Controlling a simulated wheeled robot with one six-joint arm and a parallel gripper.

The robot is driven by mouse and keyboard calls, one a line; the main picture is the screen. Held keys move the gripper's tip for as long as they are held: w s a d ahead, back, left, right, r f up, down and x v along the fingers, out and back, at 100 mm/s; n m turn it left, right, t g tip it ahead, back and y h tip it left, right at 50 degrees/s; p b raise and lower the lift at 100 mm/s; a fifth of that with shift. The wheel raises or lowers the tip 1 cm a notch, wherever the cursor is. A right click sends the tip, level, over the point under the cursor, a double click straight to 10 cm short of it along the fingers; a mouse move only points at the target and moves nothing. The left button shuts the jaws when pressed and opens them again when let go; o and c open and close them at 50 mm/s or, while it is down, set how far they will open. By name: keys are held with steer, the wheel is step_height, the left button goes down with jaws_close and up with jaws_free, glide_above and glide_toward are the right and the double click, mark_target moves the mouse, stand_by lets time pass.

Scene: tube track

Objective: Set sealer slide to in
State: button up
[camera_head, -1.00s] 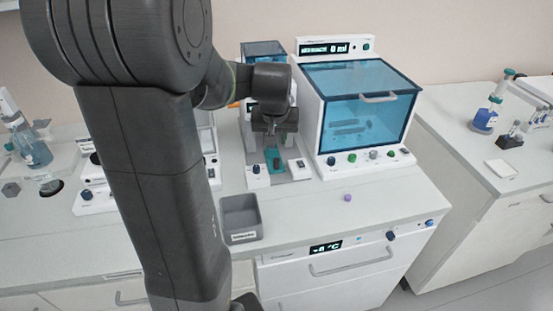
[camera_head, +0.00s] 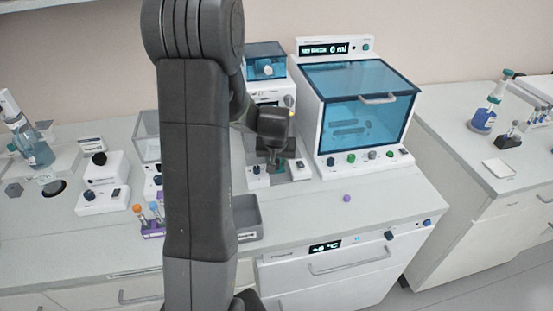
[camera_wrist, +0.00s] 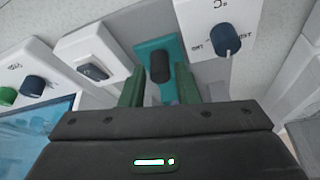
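The sealer slide (camera_wrist: 151,46) is a teal plate with an upright dark knob (camera_wrist: 158,66) in the wrist view. My gripper (camera_wrist: 158,84) is open, with one green-tinted finger on each side of the knob and visible gaps to it. In the head view my gripper (camera_head: 278,163) hangs low over the slide, which it mostly hides. The sealer (camera_head: 265,95) is a white unit with a blue window, partly behind my arm.
A large machine with a blue cover (camera_head: 360,100) stands close on the right. A blue dial (camera_wrist: 228,38) and a rocker switch (camera_wrist: 92,71) flank the slide. A grey bin (camera_head: 246,215) and a small purple piece (camera_head: 347,198) lie in front.

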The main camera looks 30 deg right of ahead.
steer(key=shift+w+f, duration=0.15)
steer(key=shift+f, duration=0.2)
jaws_close()
steer(key=shift+w+d+b, duration=0.2)
steer(key=shift+w+d, duration=0.15)
steer(key=shift+w, duration=0.6)
steer(key=shift+w+d+b, duration=0.15)
steer(key=shift+w+d, duration=0.15)
steer(key=shift+w, duration=0.6)
jaws_free()
steer(key=shift+r, duration=0.1)
